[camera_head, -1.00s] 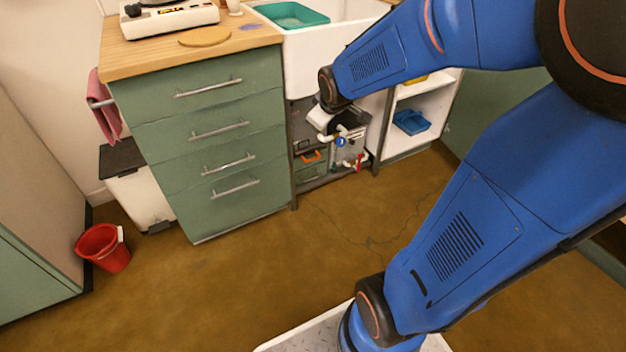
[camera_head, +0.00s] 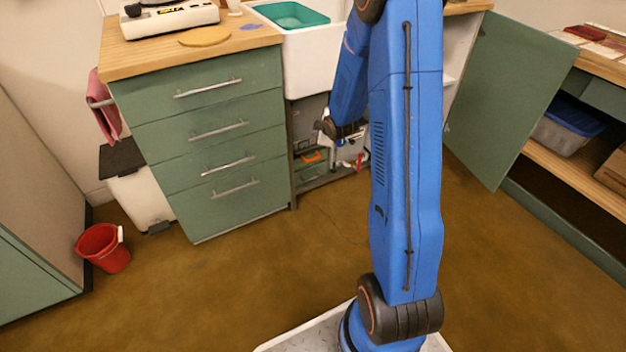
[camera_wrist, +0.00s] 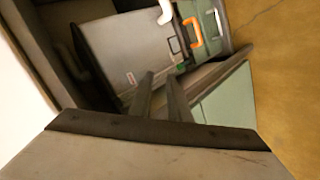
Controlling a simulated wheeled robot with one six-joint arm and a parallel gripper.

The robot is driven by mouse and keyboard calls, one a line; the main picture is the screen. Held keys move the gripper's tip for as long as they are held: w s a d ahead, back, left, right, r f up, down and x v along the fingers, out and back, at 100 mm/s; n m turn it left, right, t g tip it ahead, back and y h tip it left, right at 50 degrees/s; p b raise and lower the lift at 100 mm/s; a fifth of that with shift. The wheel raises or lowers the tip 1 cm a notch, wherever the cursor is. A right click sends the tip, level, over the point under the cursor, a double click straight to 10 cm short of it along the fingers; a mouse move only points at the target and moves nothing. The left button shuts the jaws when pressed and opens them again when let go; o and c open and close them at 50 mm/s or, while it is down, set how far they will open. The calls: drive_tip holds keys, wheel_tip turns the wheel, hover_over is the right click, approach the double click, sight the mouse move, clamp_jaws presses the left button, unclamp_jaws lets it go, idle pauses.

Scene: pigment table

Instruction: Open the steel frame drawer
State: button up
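The pictures do not settle which front is the steel frame drawer. Under the sink, a dark steel-framed bay (camera_head: 294,150) holds a grey box front; the wrist view shows this grey front (camera_wrist: 125,50) with a small black handle (camera_wrist: 175,45) and a red label. Beside it is a green case (camera_wrist: 212,22) with an orange handle (camera_wrist: 192,33). Left of the bay, a green cabinet (camera_head: 190,125) has several shut drawers with steel bar handles. My gripper (camera_wrist: 161,76) is open and empty, its fingers pointing toward the grey front. Contact cannot be told. My arm hides part of the bay.
A green door (camera_head: 510,100) stands open at right. A red bucket (camera_head: 103,248) and a white bin (camera_head: 140,195) are at left. The brown floor (camera_head: 250,285) in front is clear.

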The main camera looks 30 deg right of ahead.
sight(313, 178)
drive_tip(key=w+d+f+n+t+y, duration=0.1)
drive_tip(key=w+d+f+n, duration=0.1)
drive_tip(key=f, duration=0.8)
drive_tip(key=w+d+f+n+t, duration=0.1)
drive_tip(key=d+f+n, duration=0.15)
drive_tip(key=f, duration=0.75)
drive_tip(key=s+f+n+t, duration=0.15)
drive_tip(key=s+f, duration=0.25)
drive_tip(key=f, duration=0.4)
drive_tip(key=s+f+n+t, duration=0.1)
drive_tip(key=s+f+t, duration=0.15)
drive_tip(key=f, duration=0.65)
drive_tip(key=shift+g+y, duration=0.3)
drive_tip(key=shift+g, duration=0.1)
drive_tip(key=x, duration=1.6)
drive_tip(key=shift+w+d, duration=0.35)
drive_tip(key=shift+d, duration=0.05)
drive_tip(key=shift+c, duration=0.7)
clamp_jaws()
